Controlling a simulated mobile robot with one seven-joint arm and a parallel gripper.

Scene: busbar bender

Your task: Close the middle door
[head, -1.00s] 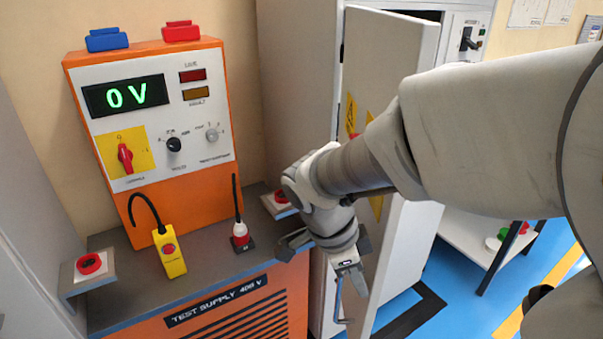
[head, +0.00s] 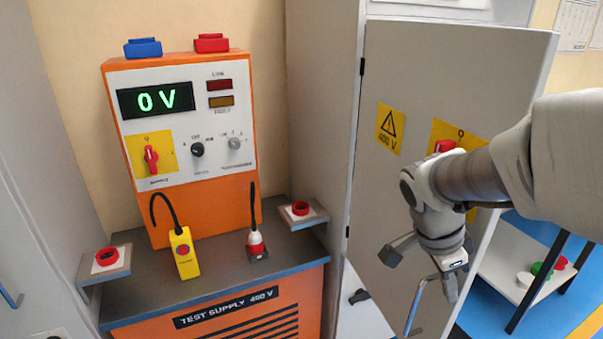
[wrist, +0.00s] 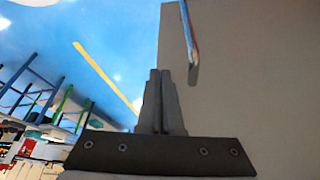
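The middle door (head: 400,70) is a pale grey panel with yellow warning labels and a red rotary switch (head: 445,147). It is hinged at its left edge and stands ajar, its free edge out from the cabinet. Its bar handle (head: 415,305) shows low on the door, and also in the wrist view (wrist: 188,40). My gripper (head: 448,290) is in front of the door's outer face, beside the handle. In the wrist view its fingers (wrist: 160,78) are together with nothing visible between them. I cannot tell whether they touch the door. My arm hides part of the door.
A white low table (head: 520,275) stands at right. Blue floor is open at far right.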

